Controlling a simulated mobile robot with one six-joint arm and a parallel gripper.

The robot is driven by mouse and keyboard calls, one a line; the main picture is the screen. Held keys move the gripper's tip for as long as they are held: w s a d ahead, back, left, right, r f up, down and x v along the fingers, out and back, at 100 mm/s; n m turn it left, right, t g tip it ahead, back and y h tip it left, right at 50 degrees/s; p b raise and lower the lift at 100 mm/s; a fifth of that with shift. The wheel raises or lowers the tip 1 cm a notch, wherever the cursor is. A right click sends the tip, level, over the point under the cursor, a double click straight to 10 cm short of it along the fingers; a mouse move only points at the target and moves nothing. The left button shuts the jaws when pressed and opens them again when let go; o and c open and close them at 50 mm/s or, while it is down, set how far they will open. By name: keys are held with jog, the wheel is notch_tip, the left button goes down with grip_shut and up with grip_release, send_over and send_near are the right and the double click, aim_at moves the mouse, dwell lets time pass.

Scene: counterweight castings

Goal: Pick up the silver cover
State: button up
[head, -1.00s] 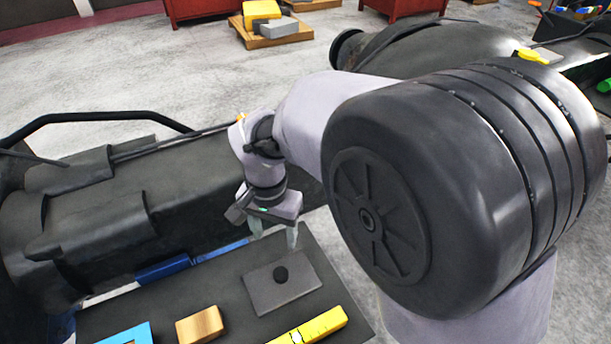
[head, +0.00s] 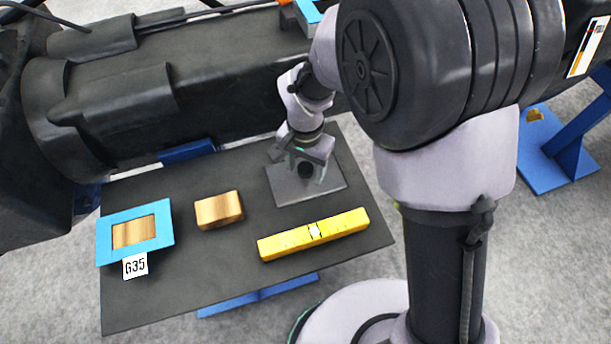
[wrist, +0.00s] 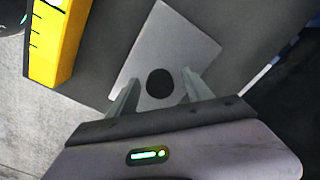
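The silver cover is a flat grey plate (head: 327,188) with a round black knob (head: 305,169) at its middle. It lies flat on the dark table. My gripper (head: 306,176) is open at the cover, its fingers on either side of the knob in the head view. In the wrist view the plate (wrist: 178,42) shows below the open fingers (wrist: 160,90), with the black knob (wrist: 160,83) between them and a gap on each side. I cannot tell whether the fingertips touch the plate.
A yellow level (head: 314,234) lies just in front of the cover. A wooden block (head: 219,210) and a blue frame (head: 107,242) with a G35 label lie to the left on the dark table (head: 190,290). A large dark casting (head: 200,85) stands behind the table.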

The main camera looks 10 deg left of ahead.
grip_shut()
